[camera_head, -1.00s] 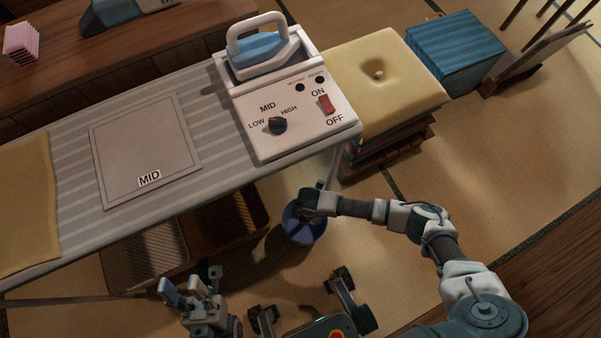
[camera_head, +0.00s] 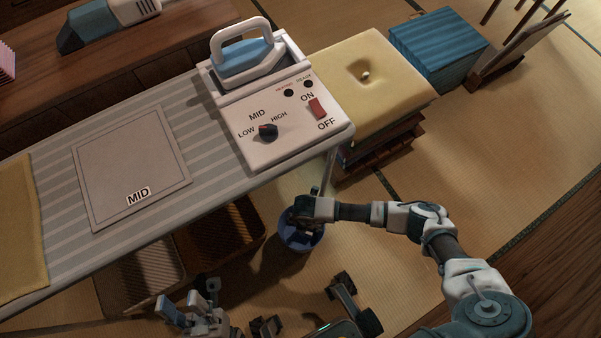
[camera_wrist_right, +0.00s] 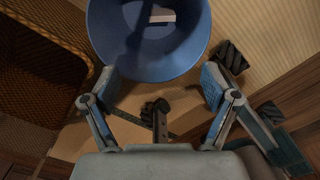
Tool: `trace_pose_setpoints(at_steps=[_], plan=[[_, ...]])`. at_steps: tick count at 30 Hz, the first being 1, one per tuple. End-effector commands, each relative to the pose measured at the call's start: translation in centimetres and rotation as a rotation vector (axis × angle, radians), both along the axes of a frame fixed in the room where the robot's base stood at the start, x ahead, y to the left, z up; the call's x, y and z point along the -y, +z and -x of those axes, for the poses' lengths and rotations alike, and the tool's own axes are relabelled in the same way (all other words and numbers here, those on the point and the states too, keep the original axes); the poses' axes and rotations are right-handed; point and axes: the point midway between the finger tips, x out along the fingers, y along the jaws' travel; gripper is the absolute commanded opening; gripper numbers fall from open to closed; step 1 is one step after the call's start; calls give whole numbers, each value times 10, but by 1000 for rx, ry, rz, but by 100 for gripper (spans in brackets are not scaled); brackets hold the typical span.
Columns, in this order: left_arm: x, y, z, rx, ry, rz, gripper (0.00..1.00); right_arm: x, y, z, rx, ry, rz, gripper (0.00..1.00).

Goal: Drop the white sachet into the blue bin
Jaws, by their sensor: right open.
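The blue bin (camera_head: 289,240) stands on the floor under the ironing board's right end. It also shows in the right wrist view (camera_wrist_right: 195,55), with its mouth beyond my fingers. A small pale flat piece, apparently the white sachet (camera_wrist_right: 162,15), shows inside the bin, partly in shadow. My right gripper (camera_head: 303,226) is over the bin in the head view. In the right wrist view my right gripper (camera_wrist_right: 160,82) has its fingers wide apart and nothing between them. My left gripper (camera_head: 188,303) is low in front of the board, its fingers apart and empty.
The striped ironing board (camera_head: 185,122) carries a control box (camera_head: 285,140) with an iron (camera_head: 247,57). Brown baskets (camera_head: 222,228) stand under it, left of the bin. A stool with a yellow cushion (camera_head: 395,75) is behind the bin. Tatami at right is open.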

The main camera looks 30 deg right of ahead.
Motion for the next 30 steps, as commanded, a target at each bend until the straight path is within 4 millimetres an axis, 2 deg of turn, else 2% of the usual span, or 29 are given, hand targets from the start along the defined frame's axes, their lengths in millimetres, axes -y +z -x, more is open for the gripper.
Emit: trace_pose_setpoints(at_steps=[15, 21, 30], plan=[[-3, -1, -1, -3, -2, 3, 40, -8, 101, -2, 3, 1, 9, 86], [-1, -1, -1, -3, -2, 1, 40, -8, 115, -1, 1, 0, 9, 86], [0, -3, -4, -8, -2, 0, 40, -8, 116, -1, 1, 0, 9, 86]])
